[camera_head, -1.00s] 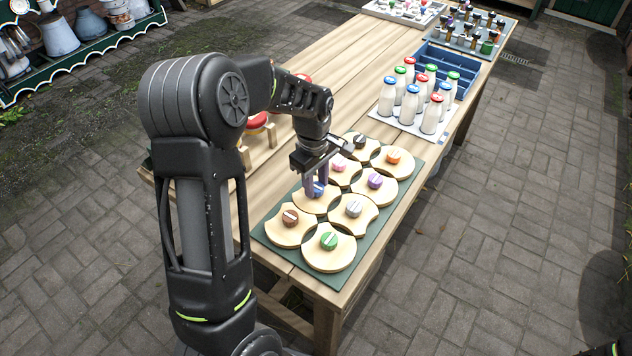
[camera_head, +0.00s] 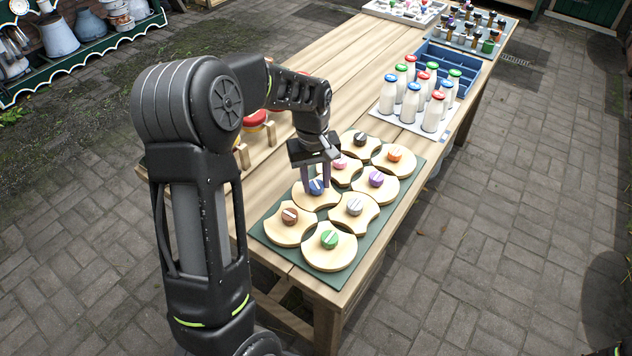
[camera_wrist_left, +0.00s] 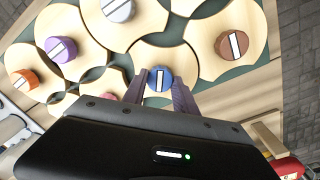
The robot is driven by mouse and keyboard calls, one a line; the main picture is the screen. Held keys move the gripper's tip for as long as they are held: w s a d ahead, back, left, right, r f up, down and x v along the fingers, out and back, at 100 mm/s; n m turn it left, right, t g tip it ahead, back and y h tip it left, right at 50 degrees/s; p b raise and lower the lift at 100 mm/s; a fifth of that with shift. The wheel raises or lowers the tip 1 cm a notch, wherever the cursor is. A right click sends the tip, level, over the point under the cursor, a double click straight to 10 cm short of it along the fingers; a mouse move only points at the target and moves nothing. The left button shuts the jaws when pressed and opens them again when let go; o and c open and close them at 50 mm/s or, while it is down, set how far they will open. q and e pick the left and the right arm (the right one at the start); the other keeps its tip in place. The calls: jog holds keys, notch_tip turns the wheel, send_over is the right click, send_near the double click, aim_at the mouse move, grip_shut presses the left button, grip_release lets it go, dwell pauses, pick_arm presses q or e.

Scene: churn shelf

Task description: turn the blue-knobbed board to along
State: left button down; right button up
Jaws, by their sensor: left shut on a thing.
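The blue knob (camera_head: 316,187) sits on a pale round-edged wooden board (camera_head: 308,201) in the left column of the green mat (camera_head: 395,206). My left gripper (camera_head: 317,185) comes down from above with its fingers on either side of the blue knob, shut on it. In the left wrist view the blue knob (camera_wrist_left: 160,79) shows between the two fingers, its white stripe running up and down the picture. The board (camera_wrist_left: 165,58) lies among its neighbours and is partly hidden by the gripper. My right gripper is out of view.
Close around are boards with brown (camera_head: 290,216), green (camera_head: 329,239), grey (camera_head: 354,206), purple (camera_head: 376,179) and pink (camera_head: 340,163) knobs. Milk bottles (camera_head: 411,104) and a blue crate (camera_head: 468,72) stand farther back. Red-topped things (camera_head: 256,118) stand left of the mat.

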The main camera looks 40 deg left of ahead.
aim_at(315, 183)
pick_arm(q)
jog(key=m+b, duration=0.1)
jog(key=m, duration=0.4)
jog(key=shift+m, duration=0.3)
jog(key=m, duration=0.5)
jog(key=shift+w+m+b, duration=0.1)
jog(key=shift+m+b, duration=0.3)
jog(key=c, duration=1)
grip_release()
jog(key=shift+o, duration=0.2)
jog(key=shift+r, duration=0.15)
jog(key=r, duration=0.3)
jog(key=r+b, duration=0.1)
jog(key=r, duration=0.3)
jog(key=shift+a+r, duration=0.2)
jog(key=shift+r, duration=0.1)
jog(key=shift+g, duration=0.3)
